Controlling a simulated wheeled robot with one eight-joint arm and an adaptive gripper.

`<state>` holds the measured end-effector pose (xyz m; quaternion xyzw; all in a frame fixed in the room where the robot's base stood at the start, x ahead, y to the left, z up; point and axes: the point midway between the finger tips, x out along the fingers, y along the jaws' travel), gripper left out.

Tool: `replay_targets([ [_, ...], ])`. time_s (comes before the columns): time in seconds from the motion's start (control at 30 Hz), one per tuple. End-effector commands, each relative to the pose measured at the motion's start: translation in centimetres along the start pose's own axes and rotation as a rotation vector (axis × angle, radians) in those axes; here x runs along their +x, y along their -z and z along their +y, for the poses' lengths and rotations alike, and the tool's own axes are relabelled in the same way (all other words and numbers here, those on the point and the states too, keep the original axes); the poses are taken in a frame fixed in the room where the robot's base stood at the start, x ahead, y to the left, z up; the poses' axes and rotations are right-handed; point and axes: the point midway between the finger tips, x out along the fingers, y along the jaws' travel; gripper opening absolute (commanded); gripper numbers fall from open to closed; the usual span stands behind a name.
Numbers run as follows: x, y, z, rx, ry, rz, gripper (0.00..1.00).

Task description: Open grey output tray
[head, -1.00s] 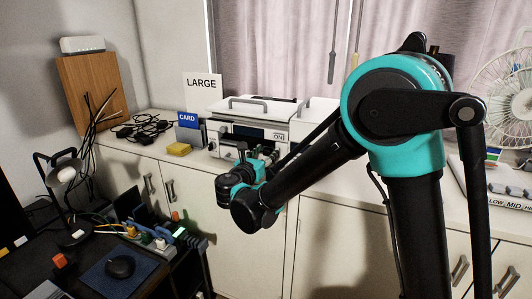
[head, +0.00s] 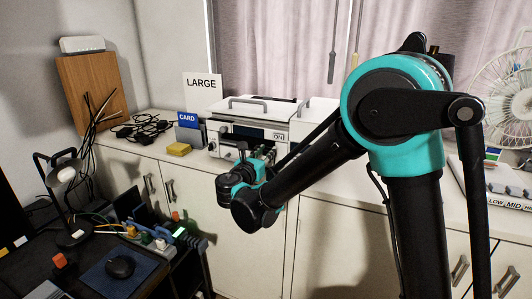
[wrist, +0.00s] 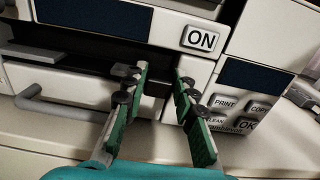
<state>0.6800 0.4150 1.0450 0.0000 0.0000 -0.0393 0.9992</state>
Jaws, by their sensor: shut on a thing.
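The white printer (head: 250,118) stands on the cabinet top in the head view. The wrist view shows its dark front slot (wrist: 85,42) with a flat grey piece, seemingly the grey output tray (wrist: 52,53), at the left of the slot. My gripper (wrist: 158,75) is at the printer's front, just below the slot and left of the buttons. It also shows in the head view (head: 256,153). Its green-padded fingers are apart with a pale panel visible between them. It appears shut on the tray's edge, but the contact is hard to make out.
A grey bar handle (wrist: 60,115) sits left of the fingers, and an ON button (wrist: 201,39) above right. A PRINT and COPY button panel (wrist: 240,112) is close on the right. A yellow block (head: 178,149) and CARD holder (head: 189,127) stand left of the printer.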

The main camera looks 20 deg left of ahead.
Motion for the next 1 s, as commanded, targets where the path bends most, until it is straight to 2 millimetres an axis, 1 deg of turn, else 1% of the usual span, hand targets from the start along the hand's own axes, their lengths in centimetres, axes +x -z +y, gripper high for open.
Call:
replay_targets([
  [0.13, -1.2, 0.0, 0.1, 0.000, -0.004, 0.000, 0.00],
  [0.23, -2.9, 0.0, 0.1, 0.000, -0.005, 0.000, 0.00],
  [0.37, -6.0, 0.0, 0.1, 0.000, -0.006, 0.000, 0.00],
  [0.5, -9.6, 0.0, 0.1, 0.000, -0.007, 0.000, 0.00],
  [0.6, -11.9, 0.0, 0.1, 0.000, -0.006, 0.000, 0.00],
  [0.7, -13.8, 0.0, 0.1, 0.000, -0.004, 0.000, 0.00],
  [0.83, -15.4, 0.0, 0.1, 0.000, -0.003, 0.000, 0.00],
  [1.0, -16.4, 0.0, 0.0, 0.000, -0.001, 0.000, 0.00],
])
